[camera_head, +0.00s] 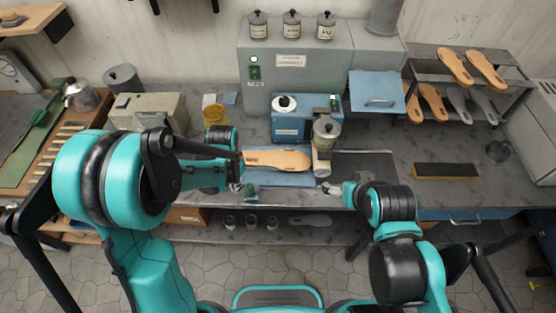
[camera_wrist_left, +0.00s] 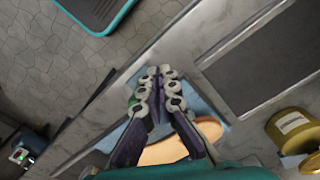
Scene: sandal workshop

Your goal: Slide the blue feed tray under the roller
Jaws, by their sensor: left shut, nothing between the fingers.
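The blue feed tray (camera_head: 291,181) lies flat on the bench with a tan sandal sole (camera_head: 277,160) on it. A small green piece (camera_head: 251,191) shows at its front left. The pale roller (camera_head: 321,166) is at the tray's right end, below a grey lidded pot on the blue machine (camera_head: 290,124). My left gripper (camera_head: 240,188) is at the tray's front left corner, shut and empty. In the left wrist view its fingers (camera_wrist_left: 163,78) are together above the tray (camera_wrist_left: 207,100) and sole (camera_wrist_left: 163,150), partly hiding both. My right gripper (camera_head: 336,189) is right of the tray at the bench front; its jaws are unclear.
A yellow tin (camera_head: 214,112) stands behind my left arm. A dark plate (camera_head: 365,165) lies right of the roller. A long black block (camera_head: 445,170) lies further right. A rack (camera_head: 470,85) of soles stands at the back right. Jars stand on the shelf below.

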